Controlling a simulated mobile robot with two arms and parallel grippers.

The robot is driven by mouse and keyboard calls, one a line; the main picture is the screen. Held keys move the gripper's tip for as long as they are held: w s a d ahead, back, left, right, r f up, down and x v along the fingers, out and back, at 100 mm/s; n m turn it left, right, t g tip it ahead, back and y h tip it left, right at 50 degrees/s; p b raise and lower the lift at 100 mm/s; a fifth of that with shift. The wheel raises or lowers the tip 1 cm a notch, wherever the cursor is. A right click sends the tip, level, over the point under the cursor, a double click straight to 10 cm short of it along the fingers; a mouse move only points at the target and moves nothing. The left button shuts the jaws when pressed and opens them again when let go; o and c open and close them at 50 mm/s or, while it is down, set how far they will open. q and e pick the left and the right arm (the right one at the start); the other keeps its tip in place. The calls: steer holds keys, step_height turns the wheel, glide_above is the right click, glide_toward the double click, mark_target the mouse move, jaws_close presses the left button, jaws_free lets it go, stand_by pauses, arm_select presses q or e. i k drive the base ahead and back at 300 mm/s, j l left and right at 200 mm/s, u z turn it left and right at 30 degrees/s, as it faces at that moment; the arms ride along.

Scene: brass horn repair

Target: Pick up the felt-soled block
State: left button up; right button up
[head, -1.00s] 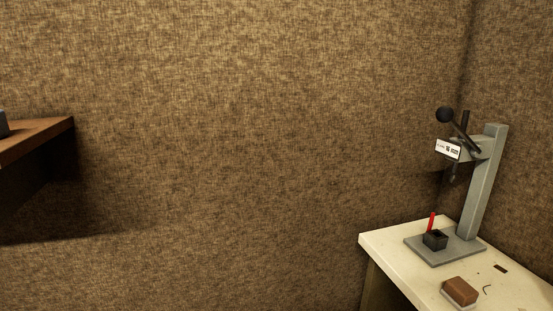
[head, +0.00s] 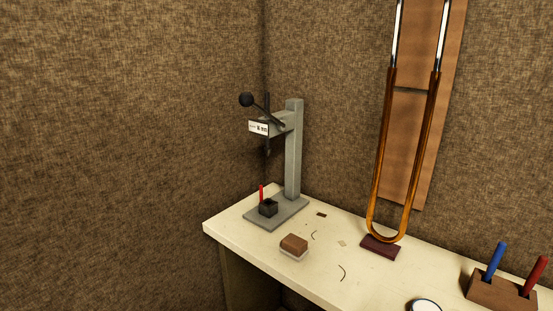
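A small brown block with a pale underside (head: 294,246) lies on the cream bench top, in front of the grey press, in the head view. It looks like the felt-soled block. Nothing touches it. Neither of my grippers is in view.
The cream bench (head: 255,247) runs along the wall to the right. A grey press (head: 293,150) stands at its far left corner. A brass slide (head: 378,170) leans on a wooden board (head: 405,135). A wooden holder (head: 500,291) with blue and red handles stands right.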

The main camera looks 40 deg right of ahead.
mark_target(295, 247)
steer(key=z, duration=1.8)
